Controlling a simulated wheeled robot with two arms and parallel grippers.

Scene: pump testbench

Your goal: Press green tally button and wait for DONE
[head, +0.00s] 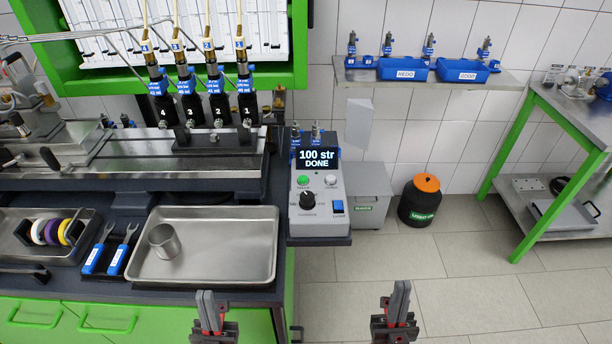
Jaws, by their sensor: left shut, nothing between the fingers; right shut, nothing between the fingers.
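The grey counter box (318,195) stands on a dark shelf at the right end of the bench. Its display (317,159) reads "100 str DONE". The green button (303,180) is on the box's face, below the display on the left, with nothing over it. A pale round button, a black knob (307,200) and a blue switch are also on the face. My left gripper (207,296) is shut and empty, low in front of the bench. My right gripper (399,290) is shut and empty, low over the floor to the right. Both are apart from the box.
A steel tray (247,266) with a metal cup (164,241) lies on the bench left of the box. Two blue-handled tools lie beside it. A black bin with an orange lid (427,183) stands on the floor.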

